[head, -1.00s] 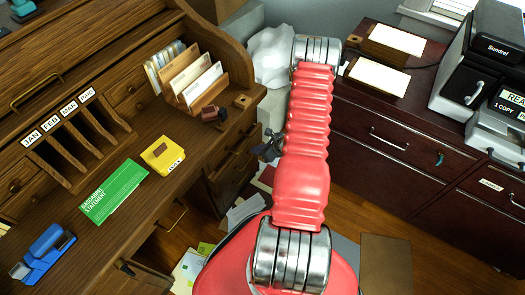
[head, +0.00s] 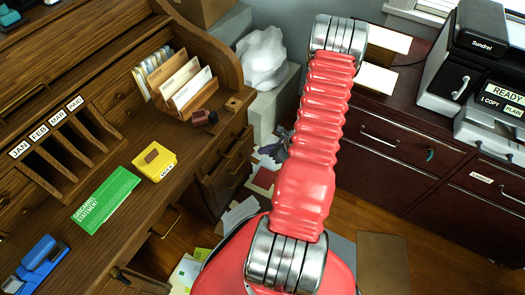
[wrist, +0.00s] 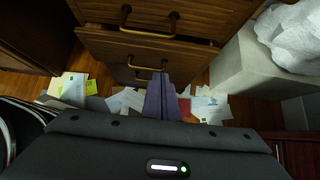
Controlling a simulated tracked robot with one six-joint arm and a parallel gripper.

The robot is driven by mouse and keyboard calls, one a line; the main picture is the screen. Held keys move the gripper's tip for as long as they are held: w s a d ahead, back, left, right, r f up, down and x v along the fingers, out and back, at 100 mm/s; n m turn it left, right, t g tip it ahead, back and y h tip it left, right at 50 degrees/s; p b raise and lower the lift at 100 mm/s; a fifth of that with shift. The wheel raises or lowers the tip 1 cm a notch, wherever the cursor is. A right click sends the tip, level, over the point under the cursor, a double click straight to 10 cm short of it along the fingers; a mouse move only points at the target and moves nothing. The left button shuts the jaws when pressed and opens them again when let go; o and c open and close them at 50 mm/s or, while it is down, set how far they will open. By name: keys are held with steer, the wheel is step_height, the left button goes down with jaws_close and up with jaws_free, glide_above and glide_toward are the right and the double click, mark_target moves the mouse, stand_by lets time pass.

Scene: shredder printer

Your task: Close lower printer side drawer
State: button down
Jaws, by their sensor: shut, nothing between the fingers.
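The wooden desk's right-hand drawer stack (head: 228,170), on the side towards the printer, shows partly beside my arm. In the wrist view, an upper drawer front (wrist: 185,14) has a brass handle. The drawer below it (wrist: 190,52) seems to stand out a little, with its top edge showing; another brass handle is beneath it. I cannot tell how far it is out. My gripper (wrist: 160,97) is shut and empty, pointing towards the lower drawers, and I cannot tell if it touches them. In the head view my gripper (head: 277,147) shows small and dark, left of my red arm.
The printer (head: 485,95) stands on a dark red cabinet (head: 390,160) at the right. A pale block with a white crumpled bag (head: 263,58) stands right of the desk. Papers (wrist: 208,106) lie on the wooden floor. A brown box (head: 383,262) is at the lower right.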

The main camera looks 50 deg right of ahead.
steer(key=s+a+r+n+g, duration=0.1)
steer(key=s+a+r+n, duration=0.1)
steer(key=a+r+n, duration=0.9)
steer(key=s+a+r+n+g+h, duration=0.1)
steer(key=s+a+r+n, duration=0.1)
steer(key=a+r+n, duration=0.9)
steer(key=s+a+r+n+g, duration=0.1)
steer(key=a+r+n, duration=1)
steer(key=r, duration=1.2)
steer(key=shift+s+a+n+h, duration=0.4)
steer(key=shift+s+a, duration=0.5)
steer(key=shift+a, duration=0.1)
steer(key=c, duration=2.5)
jaws_free()
